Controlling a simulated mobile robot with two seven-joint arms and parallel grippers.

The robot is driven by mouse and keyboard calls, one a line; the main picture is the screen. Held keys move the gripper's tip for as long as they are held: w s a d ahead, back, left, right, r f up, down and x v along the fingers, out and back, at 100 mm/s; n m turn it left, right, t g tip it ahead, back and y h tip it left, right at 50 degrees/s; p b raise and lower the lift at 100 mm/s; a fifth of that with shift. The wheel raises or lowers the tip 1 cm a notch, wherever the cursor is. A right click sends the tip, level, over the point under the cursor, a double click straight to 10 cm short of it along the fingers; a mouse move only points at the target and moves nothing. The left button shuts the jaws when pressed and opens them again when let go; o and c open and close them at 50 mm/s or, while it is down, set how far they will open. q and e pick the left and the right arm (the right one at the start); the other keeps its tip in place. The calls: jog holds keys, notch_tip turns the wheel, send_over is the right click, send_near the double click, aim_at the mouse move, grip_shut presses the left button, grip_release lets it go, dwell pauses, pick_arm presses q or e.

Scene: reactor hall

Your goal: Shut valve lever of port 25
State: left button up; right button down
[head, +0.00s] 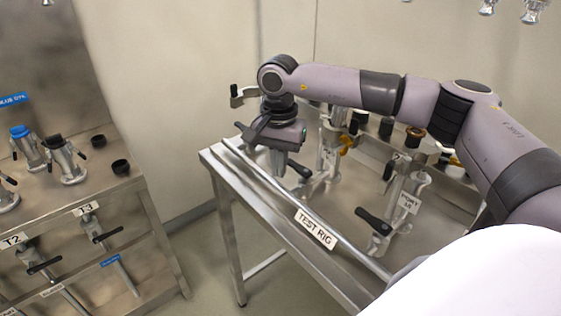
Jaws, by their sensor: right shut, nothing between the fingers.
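Another black lever (299,170) shows farther left, near a second small label (329,156) too small to read. My right gripper (254,134) is shut and empty above the rig's left end. It partly hides the valve behind and below it; contact with that valve cannot be told. My left gripper is out of view.
A steel bench (120,190) at the left carries several valves, black caps and labels T2 and T3. A floor gap separates it from the rig. More fittings (414,137) stand behind my right arm. A white surface covers the lower right corner.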

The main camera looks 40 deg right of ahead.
notch_tip(320, 180, up, 4)
jog(key=p, duration=0.3)
jog(key=shift+r, duration=0.2)
notch_tip(320, 180, up, 2)
jog(key=shift+r, duration=0.1)
